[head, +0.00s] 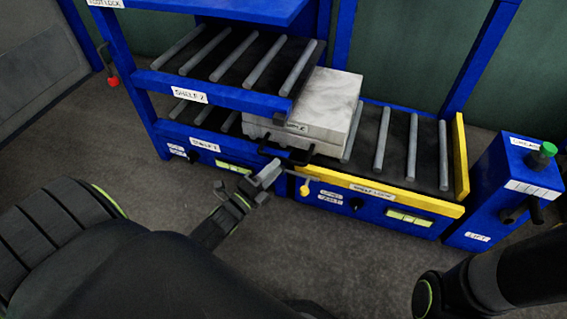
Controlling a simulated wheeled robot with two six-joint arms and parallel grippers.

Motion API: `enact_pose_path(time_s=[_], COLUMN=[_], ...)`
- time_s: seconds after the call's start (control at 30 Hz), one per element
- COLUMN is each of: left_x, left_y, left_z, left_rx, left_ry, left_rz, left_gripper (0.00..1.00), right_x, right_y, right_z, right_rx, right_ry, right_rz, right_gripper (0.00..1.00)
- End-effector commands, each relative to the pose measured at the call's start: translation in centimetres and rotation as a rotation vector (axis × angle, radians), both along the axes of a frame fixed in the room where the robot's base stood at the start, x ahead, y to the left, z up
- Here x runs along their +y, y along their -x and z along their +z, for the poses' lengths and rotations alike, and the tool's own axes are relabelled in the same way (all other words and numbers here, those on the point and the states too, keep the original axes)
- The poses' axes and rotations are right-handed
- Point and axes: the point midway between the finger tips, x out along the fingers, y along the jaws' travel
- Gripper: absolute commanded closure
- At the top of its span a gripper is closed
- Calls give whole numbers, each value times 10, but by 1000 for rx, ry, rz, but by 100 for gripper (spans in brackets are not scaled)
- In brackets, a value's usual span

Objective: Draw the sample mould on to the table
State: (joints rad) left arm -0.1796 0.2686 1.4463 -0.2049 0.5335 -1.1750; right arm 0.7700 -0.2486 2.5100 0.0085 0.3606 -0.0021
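The sample mould (335,100) is a pale grey, two-layer block with a label on its front edge. It lies flat on rollers, its left part by Shelf 1 and its right part by the yellow-edged roller table (428,160). A black handle (300,157) sticks out at its front. My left gripper (268,172) is at the left end of this handle, in front of the mould. Whether its fingers are closed around the handle is too small to tell. My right arm shows at the lower right, but its gripper is out of view.
Shelf 2 (187,95) with rollers overhangs the mould's left side. A yellow lever (305,188) hangs by the table front. A yellow end stop (460,158) closes the table's right end. A blue lift box (510,190) with a green button stands further right. Rollers right of the mould are clear.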

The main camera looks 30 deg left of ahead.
Motion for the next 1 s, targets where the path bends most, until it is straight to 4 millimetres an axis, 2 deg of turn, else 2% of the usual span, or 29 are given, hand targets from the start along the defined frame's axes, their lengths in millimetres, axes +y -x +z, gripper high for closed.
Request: enact_pose_path(time_s=[0.1, 0.3, 0.67, 0.9, 1.0], left_x=[-4, -7, -7, -7, -7], left_y=[-21, -41, -45, -45, -45], left_z=[2, 6, 8, 8, 8], left_rx=[-3, 0, 1, 1, 1], left_ry=[-1, -1, 0, 0, 0], left_rz=[0, 0, 0, 0, 0], left_gripper=[66, 66, 66, 97, 100], right_x=[0, 0, 0, 0, 0], right_y=[-1, -2, -2, -2, -2], right_z=[-9, -13, -13, -13, -13], right_rx=[8, 14, 16, 16, 16], right_ry=[-5, -10, -11, -11, -11], right_rz=[6, 14, 15, 15, 15], right_gripper=[64, 64, 64, 64, 64])
